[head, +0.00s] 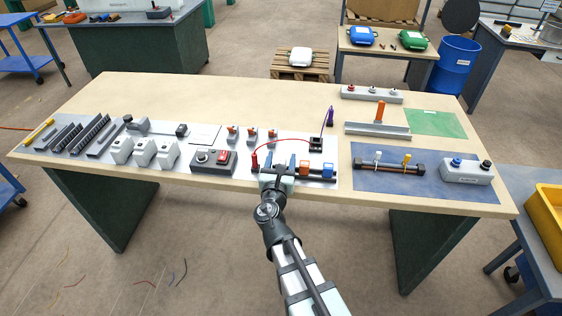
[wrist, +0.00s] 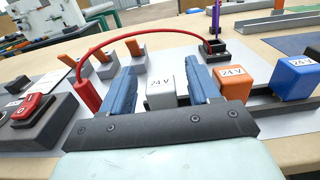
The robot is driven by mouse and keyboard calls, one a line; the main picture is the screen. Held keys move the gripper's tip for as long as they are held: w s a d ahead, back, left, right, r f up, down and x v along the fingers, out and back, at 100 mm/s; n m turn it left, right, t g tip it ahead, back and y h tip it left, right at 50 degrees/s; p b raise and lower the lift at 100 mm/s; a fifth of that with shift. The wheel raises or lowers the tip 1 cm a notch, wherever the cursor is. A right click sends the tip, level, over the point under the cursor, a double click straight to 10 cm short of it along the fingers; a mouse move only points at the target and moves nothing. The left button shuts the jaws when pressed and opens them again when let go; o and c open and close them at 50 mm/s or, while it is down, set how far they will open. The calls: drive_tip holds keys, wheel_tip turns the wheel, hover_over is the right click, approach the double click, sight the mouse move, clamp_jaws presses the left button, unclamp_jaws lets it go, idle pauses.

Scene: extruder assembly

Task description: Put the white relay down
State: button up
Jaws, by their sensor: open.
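The white relay (wrist: 166,90), marked 24 V, stands upright between the blue fingers of my gripper (wrist: 162,74) in the wrist view. The fingers are open, one on each side of it, with a visible gap at the left finger; contact at the right finger is unclear. The relay's foot is hidden by my gripper. It lines up with the orange relay (wrist: 228,86) and the blue relay (wrist: 290,80), which stand to the right along a dark rail (wrist: 268,108). In the head view my gripper (head: 277,166) is at the table's front edge and hides most of the white relay.
A red wire (wrist: 130,37) arches from a red plug (wrist: 88,92) to a black socket block (wrist: 214,50), just beyond my gripper. A switch box (head: 213,160) stands to the left. A blue mat (head: 372,184) with a grey button box (head: 467,171) lies to the right.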

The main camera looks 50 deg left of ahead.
drive_tip(key=shift+r, duration=0.3)
drive_tip(key=v, duration=0.7)
drive_tip(key=shift+s+d, duration=0.2)
drive_tip(key=shift+d, duration=0.05)
